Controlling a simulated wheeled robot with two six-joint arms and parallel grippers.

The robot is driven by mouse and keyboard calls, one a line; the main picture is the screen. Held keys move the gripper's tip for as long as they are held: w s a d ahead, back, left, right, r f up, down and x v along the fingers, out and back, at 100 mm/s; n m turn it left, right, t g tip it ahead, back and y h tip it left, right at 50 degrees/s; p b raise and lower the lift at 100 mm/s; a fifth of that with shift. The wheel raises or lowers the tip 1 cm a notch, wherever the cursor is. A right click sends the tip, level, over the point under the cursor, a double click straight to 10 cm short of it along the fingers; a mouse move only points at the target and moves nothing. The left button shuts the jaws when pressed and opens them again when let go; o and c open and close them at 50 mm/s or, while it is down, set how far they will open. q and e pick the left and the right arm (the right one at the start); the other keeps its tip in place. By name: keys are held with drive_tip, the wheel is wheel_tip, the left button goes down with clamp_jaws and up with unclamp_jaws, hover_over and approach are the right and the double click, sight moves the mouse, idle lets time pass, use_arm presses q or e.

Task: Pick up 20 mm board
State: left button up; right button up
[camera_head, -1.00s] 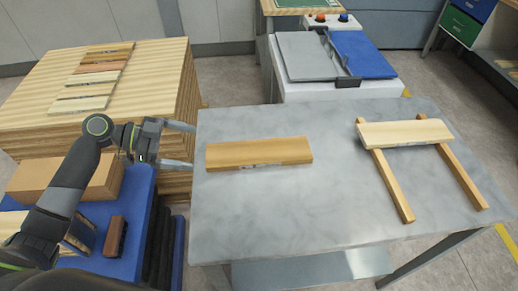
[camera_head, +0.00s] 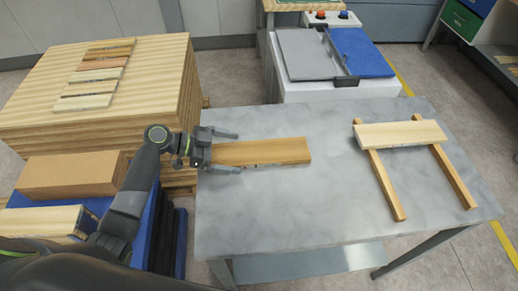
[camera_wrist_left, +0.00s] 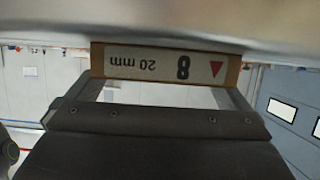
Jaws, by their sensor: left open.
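The 20 mm board (camera_head: 265,151) is a tan wooden board lying flat on the grey metal table. Its end label (camera_wrist_left: 165,66), reading "8" and "20 mm", shows upside down in the left wrist view. My left gripper (camera_head: 236,153) is open at the board's left end, with one finger on the far side and one on the near side. In the left wrist view the fingers (camera_wrist_left: 165,92) stand either side of the labelled end. I cannot tell whether they touch it. My right gripper is not in view.
A paler board (camera_head: 400,134) rests across two wooden strips (camera_head: 453,176) on the right of the grey table (camera_head: 300,207). A stack with several sample boards (camera_head: 95,73) stands at the left. A machine with grey and blue covers (camera_head: 305,55) stands behind. The table's front middle is clear.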

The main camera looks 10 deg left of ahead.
sight(259, 154)
use_arm(q)
drive_tip(key=shift+x, duration=1.1)
drive_tip(key=shift+d+f, duration=0.1)
drive_tip(key=shift+d, duration=0.05)
drive_tip(key=c, duration=1.2)
drive_tip(key=shift+c, duration=0.2)
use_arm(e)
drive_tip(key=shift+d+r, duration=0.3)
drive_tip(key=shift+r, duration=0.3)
use_arm(q)
drive_tip(key=shift+w+r, duration=0.1)
drive_tip(key=shift+r, duration=0.1)
